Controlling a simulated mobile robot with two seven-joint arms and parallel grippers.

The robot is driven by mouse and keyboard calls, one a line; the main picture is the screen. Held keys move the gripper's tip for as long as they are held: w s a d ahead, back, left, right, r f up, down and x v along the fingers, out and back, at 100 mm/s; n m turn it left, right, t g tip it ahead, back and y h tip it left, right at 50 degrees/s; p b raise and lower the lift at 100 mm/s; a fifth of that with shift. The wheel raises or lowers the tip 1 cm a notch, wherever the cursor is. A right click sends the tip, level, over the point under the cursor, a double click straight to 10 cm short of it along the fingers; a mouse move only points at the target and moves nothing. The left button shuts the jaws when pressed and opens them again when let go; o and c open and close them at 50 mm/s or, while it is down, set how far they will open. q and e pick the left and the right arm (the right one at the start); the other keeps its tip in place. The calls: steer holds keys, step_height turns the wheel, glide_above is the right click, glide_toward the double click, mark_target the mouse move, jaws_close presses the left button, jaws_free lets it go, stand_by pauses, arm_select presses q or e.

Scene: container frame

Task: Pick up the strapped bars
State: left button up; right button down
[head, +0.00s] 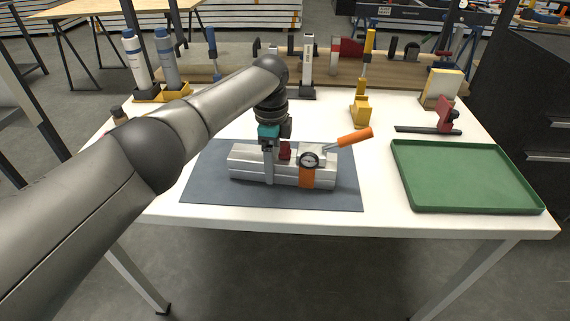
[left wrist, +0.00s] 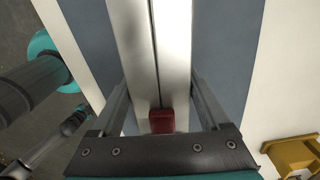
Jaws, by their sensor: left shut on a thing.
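The strapped bars (head: 245,166) are a stack of long silver bars lying flat on a dark blue-grey mat (head: 210,165). An orange band (head: 307,178) goes round them right of the middle, with a round buckle (head: 309,160) and an orange-handled lever (head: 354,137) sticking up to the right. A small red block (head: 285,151) sits on or against the bars by my gripper. My left gripper (head: 268,180) points down and is shut across the bars, left of the band. In the left wrist view its fingers (left wrist: 160,92) flank the bars (left wrist: 172,45). My right gripper is not seen.
A green tray (head: 468,178) is on the white table's right side, bare inside. A yellow holder (head: 361,110) and a red clamp-like tool (head: 445,115) stand behind. A shelf with tools runs along the back.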

arm_select(q)
jaws_close()
steer(key=shift+r, duration=0.25)
